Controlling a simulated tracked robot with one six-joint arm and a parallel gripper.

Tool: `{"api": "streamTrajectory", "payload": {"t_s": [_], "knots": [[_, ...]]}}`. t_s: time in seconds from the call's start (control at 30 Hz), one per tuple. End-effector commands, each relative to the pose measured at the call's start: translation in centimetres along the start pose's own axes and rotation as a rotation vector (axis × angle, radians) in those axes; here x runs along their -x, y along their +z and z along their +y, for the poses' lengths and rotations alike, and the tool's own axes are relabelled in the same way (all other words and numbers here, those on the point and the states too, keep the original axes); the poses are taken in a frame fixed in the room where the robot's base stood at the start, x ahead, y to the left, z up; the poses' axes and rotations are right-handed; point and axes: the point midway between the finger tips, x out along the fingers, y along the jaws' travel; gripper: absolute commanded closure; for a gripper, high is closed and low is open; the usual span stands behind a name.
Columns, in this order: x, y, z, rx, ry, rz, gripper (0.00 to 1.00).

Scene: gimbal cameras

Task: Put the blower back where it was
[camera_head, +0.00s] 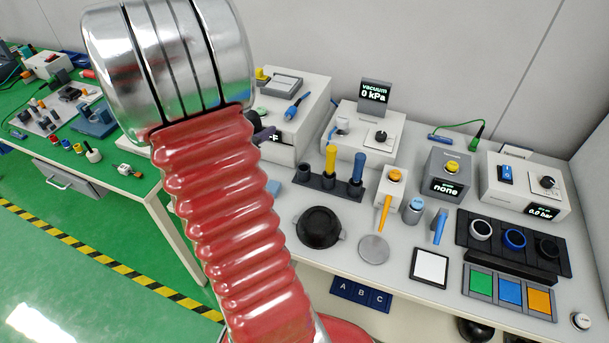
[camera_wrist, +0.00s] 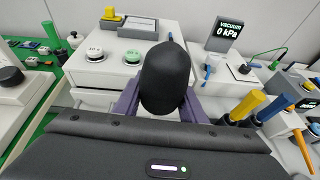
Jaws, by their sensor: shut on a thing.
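In the wrist view my gripper (camera_wrist: 160,108) has its purple fingers on both sides of a rounded black thing, which I take to be the blower (camera_wrist: 166,72). It is held upright above the bench, and its lower end is hidden behind the gripper body. In the head view my red arm covers the middle, and only a dark bit of the gripper or its load (camera_head: 264,136) shows beside it. I cannot tell from these frames which spot the blower came from.
The grey bench (camera_head: 345,262) carries a vacuum box (camera_head: 362,135), a dark rack of yellow and blue tubes (camera_head: 330,184), a black round dish (camera_head: 318,228) and a colour tray (camera_head: 508,292). Small patches of bench between them are bare. A green side bench (camera_head: 125,185) stands left.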

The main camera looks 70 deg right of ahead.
Motion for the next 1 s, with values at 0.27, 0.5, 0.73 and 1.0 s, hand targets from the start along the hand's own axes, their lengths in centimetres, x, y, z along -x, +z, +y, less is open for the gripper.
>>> {"api": "streamTrajectory", "payload": {"t_s": [0.27,0.5,0.73,1.0], "knots": [[-4.6,1.7,-9.5,-0.087,-0.230,0.010,0.81],[-5.7,2.0,-12.9,-0.117,-0.310,0.015,0.81],[-5.7,2.0,-12.9,-0.117,-0.311,0.015,0.81],[-6.1,0.9,-12.9,-0.113,-0.311,0.016,0.81]]}}
